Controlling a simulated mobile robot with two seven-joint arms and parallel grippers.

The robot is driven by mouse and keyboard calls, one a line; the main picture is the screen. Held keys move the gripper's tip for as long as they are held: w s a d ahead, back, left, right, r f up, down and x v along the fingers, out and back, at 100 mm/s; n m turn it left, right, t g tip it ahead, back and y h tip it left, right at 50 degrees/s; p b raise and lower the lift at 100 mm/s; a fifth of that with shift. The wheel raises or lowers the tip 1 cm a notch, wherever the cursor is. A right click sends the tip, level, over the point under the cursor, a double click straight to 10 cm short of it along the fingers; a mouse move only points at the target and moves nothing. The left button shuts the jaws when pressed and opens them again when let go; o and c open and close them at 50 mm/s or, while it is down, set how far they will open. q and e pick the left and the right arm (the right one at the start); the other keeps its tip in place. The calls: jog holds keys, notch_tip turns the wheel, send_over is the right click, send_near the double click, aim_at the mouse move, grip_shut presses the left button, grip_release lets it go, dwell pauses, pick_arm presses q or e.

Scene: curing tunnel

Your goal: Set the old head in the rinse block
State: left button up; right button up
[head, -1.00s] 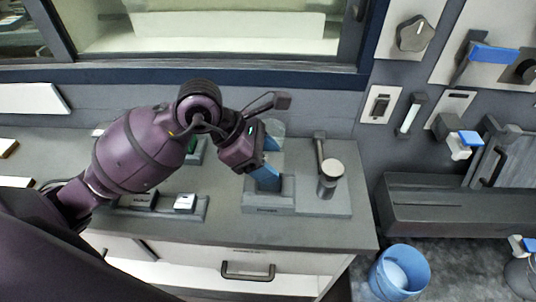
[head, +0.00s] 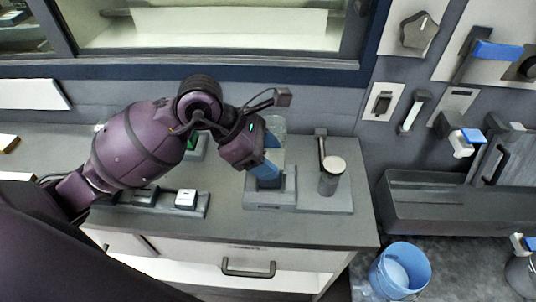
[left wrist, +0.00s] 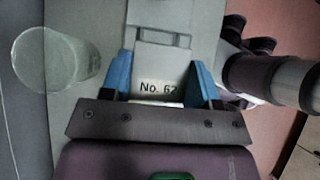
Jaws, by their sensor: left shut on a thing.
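My left gripper (head: 265,168) points down over the rinse block (head: 270,201), a grey block on the counter. Its blue fingers are shut on the old head (left wrist: 158,87), a pale grey piece marked "No. 62" or similar in the left wrist view. The fingers (left wrist: 164,82) press on its two sides. In the head view the fingertips reach down at the block's opening. The gripper hides much of the head there, and I cannot tell whether the head touches the block's floor. My right gripper is not in view.
A clear glass (head: 275,125) stands just behind the gripper. A post with a round pale cap (head: 333,166) stands right of the block. A tray with a white piece (head: 186,198) lies to the left. A blue bucket (head: 400,270) is beyond the counter's right edge.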

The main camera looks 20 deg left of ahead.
pick_arm(q)
jog(key=shift+f, duration=0.15)
dwell(0.4)
jog(key=shift+f+b, duration=0.4)
jog(key=shift+f, duration=0.05)
dwell(0.3)
jog(key=shift+f, duration=0.2)
jog(key=shift+f+b, duration=0.25)
jog(key=shift+b, duration=0.05)
jog(key=shift+f, duration=0.25)
dwell(0.5)
jog(key=o, duration=1.1)
